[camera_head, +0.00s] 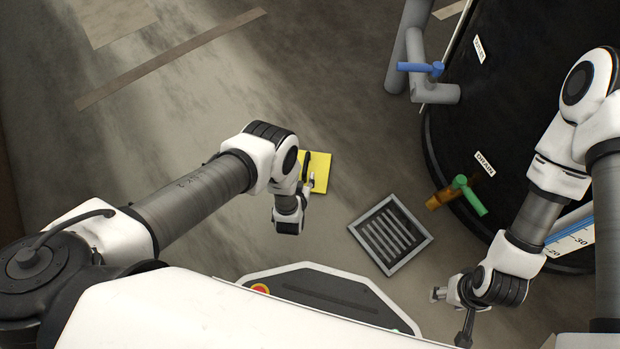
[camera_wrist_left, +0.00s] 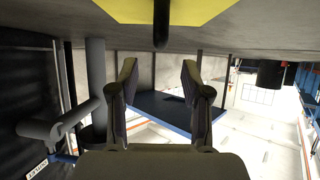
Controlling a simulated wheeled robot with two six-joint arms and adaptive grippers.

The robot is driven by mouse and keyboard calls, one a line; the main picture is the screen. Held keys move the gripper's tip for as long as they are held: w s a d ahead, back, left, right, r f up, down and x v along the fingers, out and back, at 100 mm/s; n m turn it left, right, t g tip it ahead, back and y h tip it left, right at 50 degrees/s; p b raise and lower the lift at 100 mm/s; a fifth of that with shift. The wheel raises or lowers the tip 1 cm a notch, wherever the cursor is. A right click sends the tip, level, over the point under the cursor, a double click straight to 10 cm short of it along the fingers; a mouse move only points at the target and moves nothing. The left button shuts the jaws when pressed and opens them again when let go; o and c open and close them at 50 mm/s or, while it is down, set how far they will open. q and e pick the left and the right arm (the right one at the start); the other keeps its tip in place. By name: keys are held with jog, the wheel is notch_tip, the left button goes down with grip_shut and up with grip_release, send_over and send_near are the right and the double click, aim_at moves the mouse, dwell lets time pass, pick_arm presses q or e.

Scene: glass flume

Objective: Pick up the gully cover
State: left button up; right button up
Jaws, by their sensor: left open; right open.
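A flat yellow square plate (camera_head: 321,172), which I take to be the gully cover, lies on the floor by my left gripper. A dark upright handle (camera_wrist_left: 161,22) stands on the yellow plate (camera_wrist_left: 205,10) in the left wrist view, where the floor is at the top. My left gripper (camera_head: 309,183) is open over the plate's near side. In its wrist view, the two fingers (camera_wrist_left: 158,72) are apart and empty, and the handle lies beyond them, roughly in line with the gap. My right gripper (camera_head: 450,312) is open and empty at the lower right, away from the plate.
A square floor grate (camera_head: 417,254) in a grey frame lies right of the plate. A large black tank (camera_head: 520,110) with a green-handled drain valve (camera_head: 467,194) and grey pipe (camera_head: 405,60) stands at the right. Floor beyond the plate is clear.

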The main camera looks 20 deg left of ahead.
aim_at(305, 165)
pick_arm(q)
jog(key=b+x, duration=0.4)
jog(key=x, duration=0.3)
jog(key=shift+w+b, duration=0.25)
jog(key=shift+b, duration=0.05)
jog(key=shift+r, duration=0.1)
grip_shut()
